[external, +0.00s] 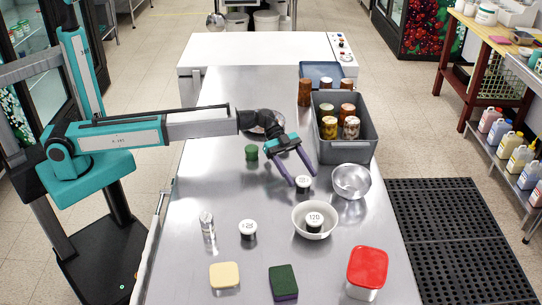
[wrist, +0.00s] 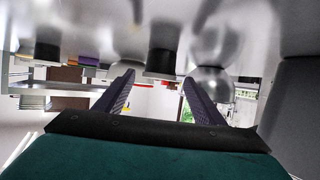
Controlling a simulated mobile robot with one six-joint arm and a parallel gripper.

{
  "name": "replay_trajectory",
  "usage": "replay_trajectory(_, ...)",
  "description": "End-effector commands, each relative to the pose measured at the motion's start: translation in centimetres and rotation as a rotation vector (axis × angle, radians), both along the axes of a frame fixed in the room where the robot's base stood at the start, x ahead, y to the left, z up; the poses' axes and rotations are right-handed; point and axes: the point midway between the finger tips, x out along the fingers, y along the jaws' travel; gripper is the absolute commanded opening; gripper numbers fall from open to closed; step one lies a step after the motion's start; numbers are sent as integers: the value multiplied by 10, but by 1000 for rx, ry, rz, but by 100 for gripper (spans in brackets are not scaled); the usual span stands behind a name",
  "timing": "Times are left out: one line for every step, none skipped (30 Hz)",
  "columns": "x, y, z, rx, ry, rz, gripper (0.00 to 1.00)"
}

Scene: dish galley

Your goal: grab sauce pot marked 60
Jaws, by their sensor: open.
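A small dark sauce pot with a white marked lid (external: 303,182) stands on the steel counter. A similar pot (external: 248,229) stands nearer the front, left of it. Their marks are too small to read surely. A third pot (external: 315,220), whose lid reads 120, sits inside a white bowl (external: 298,225). My gripper (external: 303,178) is open, its purple fingers angled down on both sides of the first pot. In the wrist view, which is upside down, a dark pot (wrist: 161,62) shows between and beyond the open fingertips (wrist: 158,76). No grip on it shows.
A steel bowl (external: 351,182) stands close right of my gripper. A grey bin (external: 369,145) with several cans is behind it.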

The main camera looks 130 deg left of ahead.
Motion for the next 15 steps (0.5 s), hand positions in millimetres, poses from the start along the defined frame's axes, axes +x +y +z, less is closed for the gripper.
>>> replay_trajectory(5,-1,-1,0,0,-1,63)
replay_trajectory(7,-1,-2,0,0,-1,63)
replay_trajectory(10,-2,-3,0,0,-1,63)
replay_trajectory(11,-3,-4,0,0,-1,63)
replay_trajectory(12,-3,-4,0,0,-1,63)
replay_trajectory(13,-3,-5,0,0,-1,63)
replay_trajectory(13,-4,-5,0,0,0,63)
replay_trajectory(13,-4,-5,1,0,0,63)
replay_trajectory(13,-4,-5,1,0,0,63)
replay_trajectory(13,-4,-5,1,0,0,63)
replay_trajectory(13,-4,-5,1,0,0,63)
replay_trajectory(13,-3,-5,1,0,0,63)
replay_trajectory(13,-3,-5,1,0,0,63)
replay_trajectory(13,-3,-5,1,0,0,63)
replay_trajectory(13,-4,-5,1,0,0,63)
